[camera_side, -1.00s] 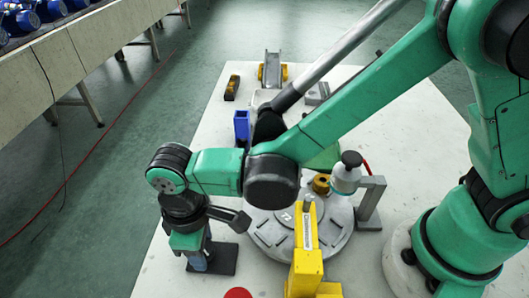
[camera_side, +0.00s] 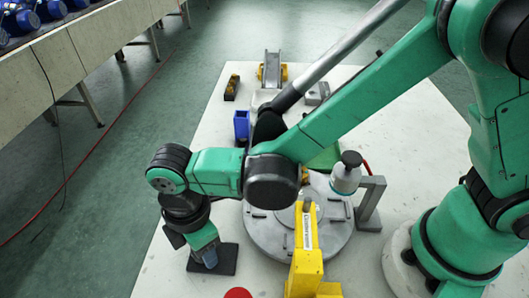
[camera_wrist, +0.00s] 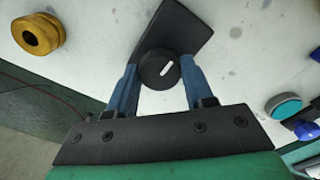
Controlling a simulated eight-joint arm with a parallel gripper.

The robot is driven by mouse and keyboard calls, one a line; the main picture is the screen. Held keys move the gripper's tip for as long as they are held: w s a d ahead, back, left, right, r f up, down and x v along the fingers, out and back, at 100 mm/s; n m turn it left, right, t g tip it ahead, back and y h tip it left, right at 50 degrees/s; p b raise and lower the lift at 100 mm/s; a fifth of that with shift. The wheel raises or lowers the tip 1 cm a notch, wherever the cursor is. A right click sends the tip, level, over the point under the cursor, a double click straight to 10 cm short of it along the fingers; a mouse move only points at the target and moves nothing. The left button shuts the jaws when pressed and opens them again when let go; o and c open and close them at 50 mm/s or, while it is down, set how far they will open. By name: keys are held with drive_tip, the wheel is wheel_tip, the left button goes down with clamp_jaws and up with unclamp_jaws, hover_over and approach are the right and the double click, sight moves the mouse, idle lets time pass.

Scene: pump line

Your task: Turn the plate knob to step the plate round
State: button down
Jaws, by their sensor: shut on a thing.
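The plate knob (camera_wrist: 159,69) is a round black knob with a white mark, on a black base (camera_wrist: 185,32). In the wrist view the blue fingers of my gripper (camera_wrist: 158,84) are closed on it from both sides. In the side view my gripper (camera_side: 207,258) reaches down at the black base (camera_side: 226,258), and the knob is hidden behind it. The plate (camera_side: 266,228) is a round grey disc with slots, right of my gripper and partly covered by my arm and a yellow post.
The yellow post (camera_side: 306,258) stands in front of the plate. A white, black-topped nozzle (camera_side: 346,176) hangs from a grey bracket (camera_side: 371,203) at its right. A blue holder (camera_side: 241,125) and a metal chute (camera_side: 271,70) stand farther back. A red button (camera_side: 238,293) is at the front.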

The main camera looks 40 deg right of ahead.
idle(0.3)
drive_tip(key=shift+c, duration=1.7)
unclamp_jaws()
drive_tip(key=shift+r, duration=0.1)
drive_tip(key=shift+r, duration=2.7)
